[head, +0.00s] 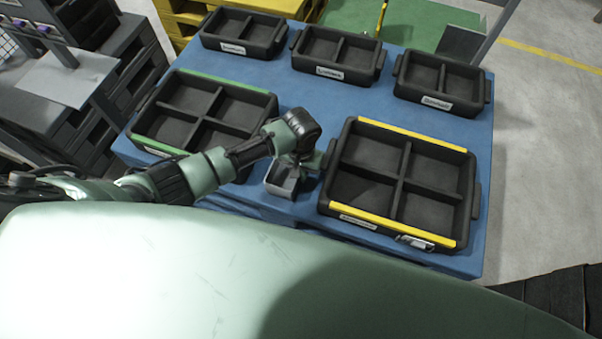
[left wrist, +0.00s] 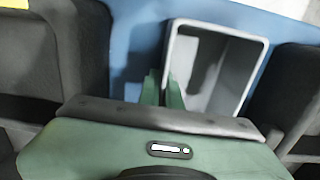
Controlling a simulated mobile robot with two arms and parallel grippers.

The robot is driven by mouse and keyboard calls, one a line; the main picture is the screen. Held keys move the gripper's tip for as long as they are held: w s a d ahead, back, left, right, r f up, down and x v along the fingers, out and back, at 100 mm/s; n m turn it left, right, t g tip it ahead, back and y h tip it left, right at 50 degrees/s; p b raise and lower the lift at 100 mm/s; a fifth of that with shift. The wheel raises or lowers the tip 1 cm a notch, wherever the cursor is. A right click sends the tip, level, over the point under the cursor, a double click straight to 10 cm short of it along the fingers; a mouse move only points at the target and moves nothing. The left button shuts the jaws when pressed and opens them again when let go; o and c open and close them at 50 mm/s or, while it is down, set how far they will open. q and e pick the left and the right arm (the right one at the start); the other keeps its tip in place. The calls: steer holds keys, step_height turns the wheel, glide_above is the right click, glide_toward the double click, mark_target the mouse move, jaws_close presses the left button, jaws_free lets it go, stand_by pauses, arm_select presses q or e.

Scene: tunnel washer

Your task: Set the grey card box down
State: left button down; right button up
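The grey card box (head: 283,181) is a small open-topped box between the green-edged tray and the yellow-edged tray, at the front of the blue table. My left gripper (head: 301,163) is at its upper right side in the head view. In the left wrist view the box (left wrist: 240,72) is open towards the camera and looks empty. The left gripper's two green fingers (left wrist: 162,91) stand close on either side of one box wall, pinching it. I cannot tell whether the box's underside touches the table. My right gripper is in neither view.
The blue table (head: 278,90) carries a green-edged tray (head: 190,78) on the left, a yellow-edged tray (head: 410,133) on the right and three smaller black trays along the back. The strip between the two large trays is narrow; clear blue surface lies behind it.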

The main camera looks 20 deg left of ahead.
arm_select(q)
steer(key=shift+f, duration=0.15)
steer(key=c, duration=2)
jaws_free()
steer(key=shift+f, duration=0.15)
steer(key=shift+c, duration=0.2)
steer(key=o, duration=0.4)
step_height(320, 180, up, 12)
steer(key=shift+r+p, duration=0.2)
steer(key=shift+p, duration=0.4)
